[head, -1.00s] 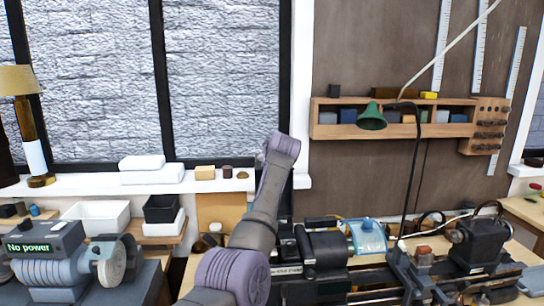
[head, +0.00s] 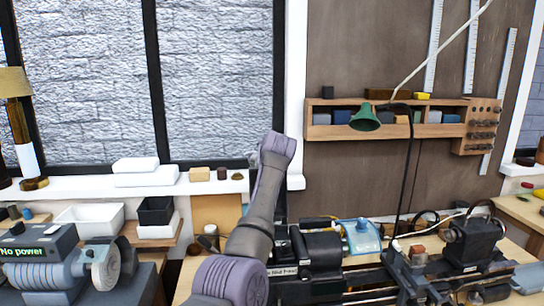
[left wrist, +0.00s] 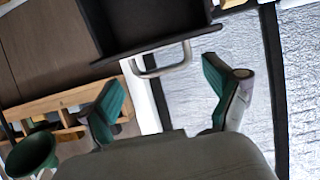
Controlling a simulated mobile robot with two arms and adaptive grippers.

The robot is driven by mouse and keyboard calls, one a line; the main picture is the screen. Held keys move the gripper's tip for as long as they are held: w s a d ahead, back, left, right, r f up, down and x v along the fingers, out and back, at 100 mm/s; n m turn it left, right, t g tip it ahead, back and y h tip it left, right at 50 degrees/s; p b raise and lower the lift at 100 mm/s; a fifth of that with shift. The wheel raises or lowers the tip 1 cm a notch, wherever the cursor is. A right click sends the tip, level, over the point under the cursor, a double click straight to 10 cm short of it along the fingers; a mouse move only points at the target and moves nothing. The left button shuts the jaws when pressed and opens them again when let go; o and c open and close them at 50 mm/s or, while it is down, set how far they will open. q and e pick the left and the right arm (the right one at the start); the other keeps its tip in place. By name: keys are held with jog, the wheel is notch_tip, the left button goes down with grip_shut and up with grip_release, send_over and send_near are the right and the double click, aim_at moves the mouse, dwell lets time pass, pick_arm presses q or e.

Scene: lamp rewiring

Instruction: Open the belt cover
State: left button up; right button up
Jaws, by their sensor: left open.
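The belt cover (left wrist: 150,22) appears as a dark box-like panel at the top of the left wrist view, with a pale metal bar handle (left wrist: 162,65) on its lower edge. My left gripper (left wrist: 165,90) is open, its two teal-padded fingers on either side of the handle and below it in the picture. Whether they touch it I cannot tell. In the head view my left arm rises in front of the lathe (head: 322,245) and hides the gripper and most of the cover. My right gripper is not in view.
A green lamp (head: 365,118) on a thin black stand rises behind the lathe, before a wooden wall shelf (head: 432,131). A bench grinder (head: 45,272) reading "No power" stands at left. White trays (head: 92,216) and a black tray (head: 156,209) sit beside it.

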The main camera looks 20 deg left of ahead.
pick_arm(q)
jog(key=v, duration=1.1)
jog(key=shift+s+d+r, duration=0.2)
